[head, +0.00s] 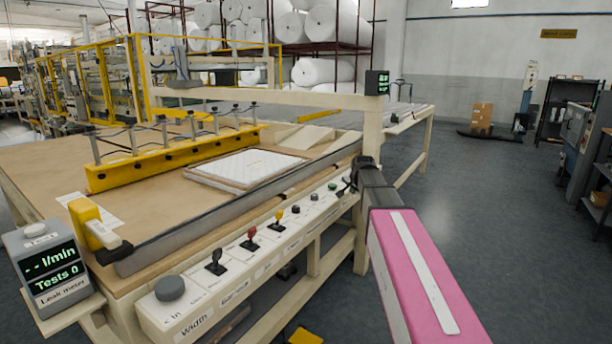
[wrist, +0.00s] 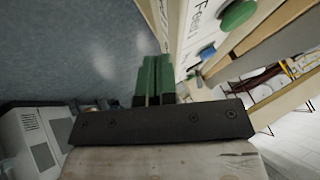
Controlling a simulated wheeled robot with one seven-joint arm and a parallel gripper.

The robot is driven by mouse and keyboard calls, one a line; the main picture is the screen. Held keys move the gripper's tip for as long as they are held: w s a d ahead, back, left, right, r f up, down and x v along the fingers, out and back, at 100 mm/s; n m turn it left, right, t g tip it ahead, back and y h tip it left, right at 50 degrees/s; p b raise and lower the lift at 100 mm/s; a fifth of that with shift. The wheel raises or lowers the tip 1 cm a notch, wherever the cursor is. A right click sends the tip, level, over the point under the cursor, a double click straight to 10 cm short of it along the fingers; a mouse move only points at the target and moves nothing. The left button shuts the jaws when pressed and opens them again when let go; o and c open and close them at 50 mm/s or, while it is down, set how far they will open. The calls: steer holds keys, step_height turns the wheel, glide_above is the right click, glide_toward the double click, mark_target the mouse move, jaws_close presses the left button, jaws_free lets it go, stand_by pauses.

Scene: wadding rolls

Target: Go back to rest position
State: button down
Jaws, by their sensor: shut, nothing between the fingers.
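My gripper (wrist: 156,78) shows its two green-padded fingers side by side and shut, with nothing between them. In the head view my gripper (head: 346,186) is small and dark, at the end of my pink arm, by the right end of the control panel (head: 205,300). In the wrist view a green button (wrist: 238,14) on the white panel face, beside the word "Feed", lies up and to the right of the fingertips. The fingers look apart from the button. In the head view the green button (head: 332,186) is just left of my gripper.
The panel carries several knobs and levers, including a red lever (head: 251,236) and a yellow one (head: 280,215). The wooden table (head: 50,165) bears a yellow clamp bar (head: 165,160) and a framed white pad (head: 245,166). A leak meter (head: 50,268) stands front left. Open floor (head: 480,220) lies right.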

steer(key=s+f+n+g, duration=0.3)
steer(key=s+f+g, duration=0.1)
steer(key=s+f, duration=0.9)
steer(key=s+f+n+g, duration=0.3)
steer(key=s+f, duration=1.1)
steer(key=s, duration=0.5)
steer(key=shift+a+n+g, duration=0.2)
steer(key=shift+n+g, duration=0.2)
steer(key=shift+n, duration=0.3)
steer(key=shift+f, duration=0.1)
